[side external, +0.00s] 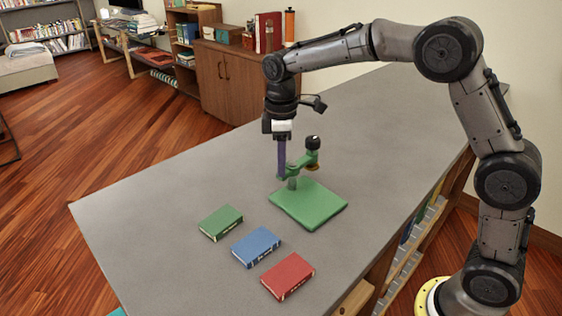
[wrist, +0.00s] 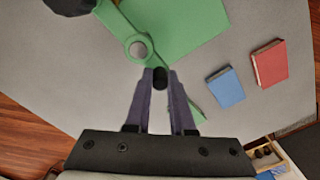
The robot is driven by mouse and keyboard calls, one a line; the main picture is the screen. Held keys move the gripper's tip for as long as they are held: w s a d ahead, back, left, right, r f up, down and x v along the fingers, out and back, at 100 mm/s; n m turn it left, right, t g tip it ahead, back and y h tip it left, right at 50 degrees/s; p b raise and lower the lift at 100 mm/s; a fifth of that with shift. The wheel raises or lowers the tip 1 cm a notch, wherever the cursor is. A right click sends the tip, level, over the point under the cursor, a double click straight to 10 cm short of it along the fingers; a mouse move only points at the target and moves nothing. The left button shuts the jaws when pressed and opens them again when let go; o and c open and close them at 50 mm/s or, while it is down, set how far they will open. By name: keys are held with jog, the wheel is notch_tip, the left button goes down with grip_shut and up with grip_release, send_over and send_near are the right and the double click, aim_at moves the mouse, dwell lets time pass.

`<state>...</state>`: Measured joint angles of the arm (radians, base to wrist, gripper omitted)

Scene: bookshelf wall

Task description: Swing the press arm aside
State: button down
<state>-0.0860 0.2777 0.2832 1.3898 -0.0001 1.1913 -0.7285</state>
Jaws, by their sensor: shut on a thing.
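The green press has a flat base plate (side external: 308,207) on the grey table. A post (side external: 292,184) rises at its back left edge and carries the green press arm (side external: 302,163). The arm's far end bears a black knob (side external: 313,142) and a brass-coloured disc (side external: 313,167). In the wrist view the press arm (wrist: 115,22) runs from a ring to the upper left, and its knob end shows left of the plate (wrist: 185,25). My gripper (side external: 282,176) points down, shut on a short black peg (wrist: 160,78) at the arm's near end. The fingers partly hide the peg.
A green book (side external: 220,222), a blue book (side external: 256,246) and a red book (side external: 288,276) lie in a row on the table (side external: 150,205) in front of the press. The table is clear behind and left of the press. A wooden cabinet (side external: 225,80) stands beyond it.

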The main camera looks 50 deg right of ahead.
jog(key=c, duration=0.8)
grip_release()
jog(key=shift+o, duration=0.2)
jog(key=shift+r, duration=0.15)
notch_tip(320, 180, up, 14)
jog(key=shift+f, duration=0.2)
